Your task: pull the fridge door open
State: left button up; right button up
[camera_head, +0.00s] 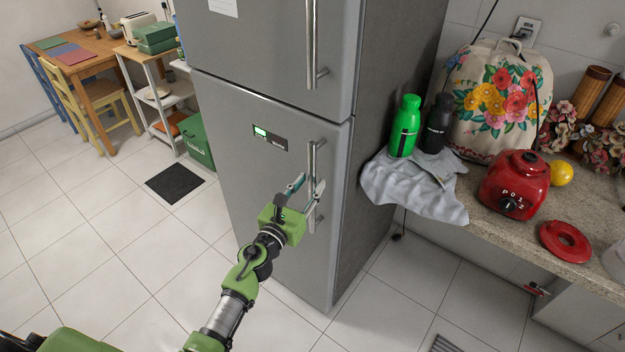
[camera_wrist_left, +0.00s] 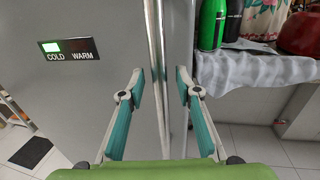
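The grey fridge has an upper door (camera_head: 262,40) and a lower door (camera_head: 235,130), and both look closed. A vertical metal handle (camera_head: 312,160) runs along the right side of the lower door; another handle (camera_head: 311,45) is on the upper door. My left gripper (camera_head: 307,185) is at the lower handle. In the left wrist view, its two teal-padded fingers (camera_wrist_left: 159,82) are spread apart, with the lower handle (camera_wrist_left: 155,40) between them and a visible gap on the right. My right gripper is not in view.
A counter (camera_head: 485,215) with a grey cloth (camera_head: 415,190), green bottle (camera_head: 405,125), floral bag (camera_head: 500,100) and red blender base (camera_head: 515,185) stands right of the fridge. A black mat (camera_head: 174,183) lies on the floor. Tiled floor left of the fridge is mostly clear.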

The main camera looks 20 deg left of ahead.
pick_arm(q)
jog(key=shift+w+d, duration=0.15)
jog(key=shift+w, duration=0.95)
grip_shut()
jog(key=shift+s, duration=0.1)
